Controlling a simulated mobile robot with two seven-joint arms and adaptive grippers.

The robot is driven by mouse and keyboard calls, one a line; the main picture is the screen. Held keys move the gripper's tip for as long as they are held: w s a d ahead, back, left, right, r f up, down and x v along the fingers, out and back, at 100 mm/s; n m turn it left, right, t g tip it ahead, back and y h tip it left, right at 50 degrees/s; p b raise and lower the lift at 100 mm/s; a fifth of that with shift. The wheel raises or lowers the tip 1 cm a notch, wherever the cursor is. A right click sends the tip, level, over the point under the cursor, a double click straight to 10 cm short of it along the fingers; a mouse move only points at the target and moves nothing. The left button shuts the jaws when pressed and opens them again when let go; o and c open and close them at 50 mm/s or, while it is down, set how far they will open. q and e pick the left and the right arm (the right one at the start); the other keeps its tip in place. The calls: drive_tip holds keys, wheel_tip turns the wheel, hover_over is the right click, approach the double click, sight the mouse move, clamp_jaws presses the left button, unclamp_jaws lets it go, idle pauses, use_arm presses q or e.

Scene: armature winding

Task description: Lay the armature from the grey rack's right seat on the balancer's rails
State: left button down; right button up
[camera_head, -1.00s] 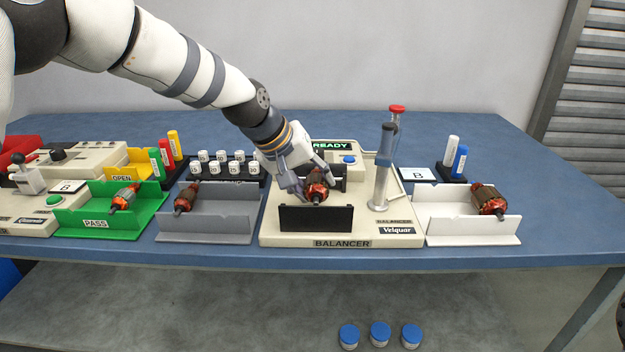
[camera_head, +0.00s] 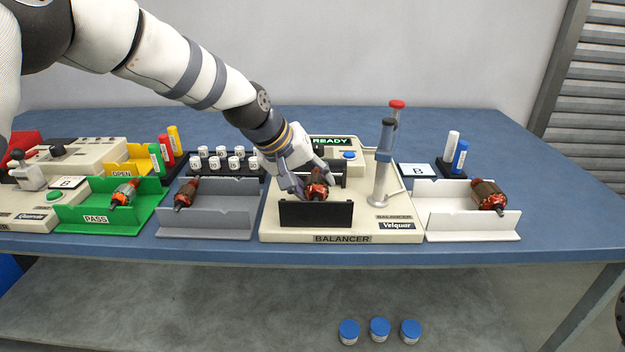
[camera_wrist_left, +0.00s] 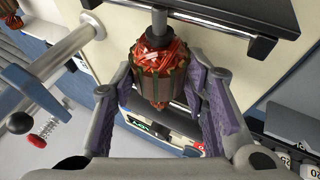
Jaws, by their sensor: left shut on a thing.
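An armature (camera_head: 317,187) with copper windings and a dark core is between the fingers of my left gripper (camera_head: 306,188), at the balancer (camera_head: 390,231). In the left wrist view the fingers close on both sides of the armature's core (camera_wrist_left: 160,75), and its shaft reaches the black rail plate (camera_wrist_left: 235,15). In the head view it lies between the front black rail plate (camera_head: 316,214) and the rear one. I cannot tell whether the shaft rests on both rails. The grey rack (camera_head: 208,226) has an armature (camera_head: 186,194) in its left seat; its right seat is empty. My right gripper is not in view.
The balancer's display reads READY (camera_head: 331,142). A post with a red cap (camera_head: 397,104) stands at the balancer's right side. A white rack (camera_head: 470,225) with an armature (camera_head: 488,196) is to the right. A green PASS rack (camera_head: 95,219) holds another armature (camera_head: 123,192).

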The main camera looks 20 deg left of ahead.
use_arm(q)
drive_tip(key=c, duration=0.9)
unclamp_jaws()
drive_tip(key=shift+o, duration=0.2)
drive_tip(key=v, duration=1.2)
